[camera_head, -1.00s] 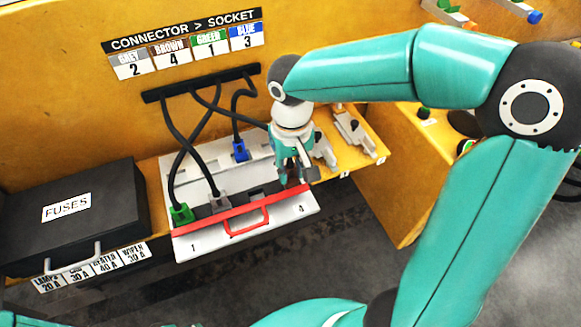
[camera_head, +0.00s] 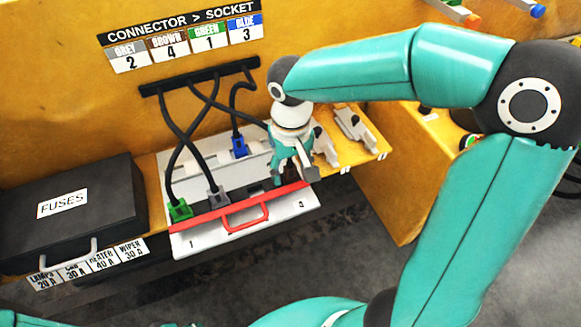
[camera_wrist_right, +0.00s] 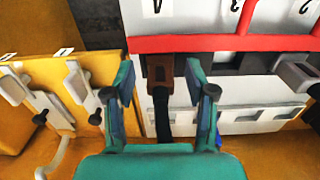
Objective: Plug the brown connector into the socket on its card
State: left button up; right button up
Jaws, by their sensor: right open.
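The brown connector (camera_wrist_right: 160,68) with its black cable (camera_wrist_right: 160,105) shows in the right wrist view. It sits at the socket marked 4, its front end against the red bar (camera_wrist_right: 222,43); whether it is fully seated I cannot tell. My right gripper (camera_wrist_right: 168,85) is open, one finger on each side of the connector with gaps showing. In the head view my right gripper (camera_head: 290,178) hides the connector at the right end of the white socket panel (camera_head: 200,243). The card (camera_head: 168,49) pairs brown with 4. My left gripper is not in view.
The green connector (camera_head: 180,210) is at socket 1 and the grey one (camera_head: 217,196) at socket 2. The blue connector (camera_head: 239,147) is on the panel's rear part. Grey clamp-like parts (camera_head: 352,128) stand right of my gripper. A black fuse box (camera_head: 75,212) is at left.

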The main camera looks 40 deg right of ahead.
aim_at(291, 167)
jog(key=shift+r, duration=0.1)
notch_tip(291, 167, up, 12)
dwell(0.5)
dwell(0.4)
